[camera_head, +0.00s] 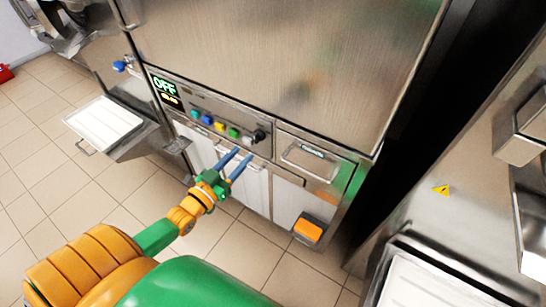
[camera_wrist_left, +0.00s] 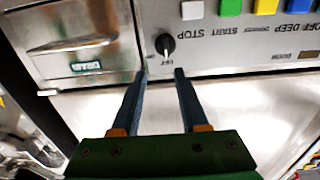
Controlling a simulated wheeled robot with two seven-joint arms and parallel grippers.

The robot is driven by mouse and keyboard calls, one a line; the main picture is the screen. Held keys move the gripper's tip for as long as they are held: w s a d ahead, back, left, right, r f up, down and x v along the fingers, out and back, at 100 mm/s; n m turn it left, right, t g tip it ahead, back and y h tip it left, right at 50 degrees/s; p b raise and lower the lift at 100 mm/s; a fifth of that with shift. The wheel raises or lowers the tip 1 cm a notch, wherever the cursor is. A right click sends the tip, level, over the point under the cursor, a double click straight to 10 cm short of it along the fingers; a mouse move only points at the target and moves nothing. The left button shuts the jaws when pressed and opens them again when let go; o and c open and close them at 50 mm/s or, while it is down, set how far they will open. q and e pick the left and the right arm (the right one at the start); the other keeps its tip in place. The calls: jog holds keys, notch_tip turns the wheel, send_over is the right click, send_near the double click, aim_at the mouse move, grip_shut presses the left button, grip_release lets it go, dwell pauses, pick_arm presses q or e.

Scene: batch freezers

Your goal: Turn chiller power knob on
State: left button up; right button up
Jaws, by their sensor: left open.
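A black knob (camera_head: 259,136) sits at the right end of the button row on the front panel of the steel machine. In the left wrist view the knob (camera_wrist_left: 166,43) has an "OFF" label beside it, upside down. The panel's display (camera_head: 166,89) reads "OFF" in green. My left gripper (camera_head: 240,155) is open and empty, its two blue fingers pointing at the panel just short of the knob. In the left wrist view the fingertips (camera_wrist_left: 161,73) straddle the knob's line, with a gap to it. My right gripper is out of view.
Coloured buttons (camera_head: 207,119) line the panel left of the knob. A drain drawer (camera_head: 310,160) with a handle is to its right. An orange pedal (camera_head: 308,231) is low down. A white tray (camera_head: 103,124) stands out at left. Another steel machine (camera_head: 460,190) is at right.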

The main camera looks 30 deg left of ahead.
aim_at(255, 137)
pick_arm(q)
jog(key=w, duration=0.7)
jog(key=shift+w+a+f+b, duration=0.15)
jog(key=shift+a+f+b, duration=0.1)
jog(key=shift+b, duration=0.15)
grip_shut()
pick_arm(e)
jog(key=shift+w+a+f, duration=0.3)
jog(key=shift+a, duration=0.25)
